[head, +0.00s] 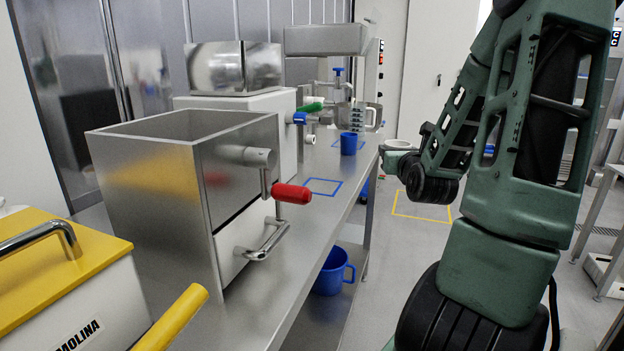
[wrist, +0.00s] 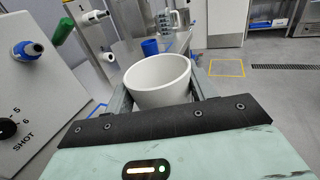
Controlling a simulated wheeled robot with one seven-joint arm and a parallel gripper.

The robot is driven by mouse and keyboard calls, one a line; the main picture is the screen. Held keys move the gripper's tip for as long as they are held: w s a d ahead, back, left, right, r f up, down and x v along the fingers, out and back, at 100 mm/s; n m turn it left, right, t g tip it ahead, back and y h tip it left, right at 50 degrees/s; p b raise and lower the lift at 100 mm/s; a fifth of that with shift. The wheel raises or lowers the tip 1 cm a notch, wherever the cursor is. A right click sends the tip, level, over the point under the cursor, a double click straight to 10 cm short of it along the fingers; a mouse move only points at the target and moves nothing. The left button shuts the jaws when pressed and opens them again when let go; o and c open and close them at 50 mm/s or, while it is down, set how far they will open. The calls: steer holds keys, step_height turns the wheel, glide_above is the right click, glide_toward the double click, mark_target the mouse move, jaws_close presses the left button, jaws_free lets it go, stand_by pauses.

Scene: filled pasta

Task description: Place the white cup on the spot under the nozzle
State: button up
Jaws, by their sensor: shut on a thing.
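The white cup (wrist: 158,82) is upright between the fingers of my gripper (wrist: 160,100), which is shut on it. The cup also shows small in the head view (head: 398,144), to the right of the steel table and above its height. A blue-tipped nozzle (head: 299,118) sticks out from the white filling machine (head: 265,105); it also shows in the wrist view (wrist: 30,50), left of the cup. A blue-outlined square (head: 323,186) lies empty on the table, in front of the machine. Part of a blue outline shows in the wrist view (wrist: 97,110).
A blue cup (head: 348,143) stands farther back on the steel table (head: 285,245), within another blue outline. A steel hopper with a red-handled crank (head: 291,194) stands nearer. A blue jug (head: 332,273) sits on the lower shelf. The floor has a yellow outline (head: 421,219).

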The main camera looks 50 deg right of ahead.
steer(key=shift+w+a+r+p, duration=0.1)
steer(key=shift+w+a+p, duration=0.2)
steer(key=shift+w+p, duration=0.3)
steer(key=shift+w+a+r+p, duration=0.1)
steer(key=shift+w+a+p, duration=0.25)
steer(key=shift+w, duration=0.3)
steer(key=w+a, duration=0.3)
steer(key=w, duration=0.5)
steer(key=w+a, duration=0.3)
steer(key=w, duration=0.4)
steer(key=f, duration=0.6)
steer(key=shift+w+a+f, duration=0.1)
steer(key=shift+w+f, duration=0.1)
steer(key=shift+w, duration=0.05)
steer(key=shift+w+f, duration=0.15)
steer(key=shift+f, duration=0.35)
steer(key=shift+f, duration=0.15)
steer(key=o, duration=1)
steer(key=shift+o, duration=0.2)
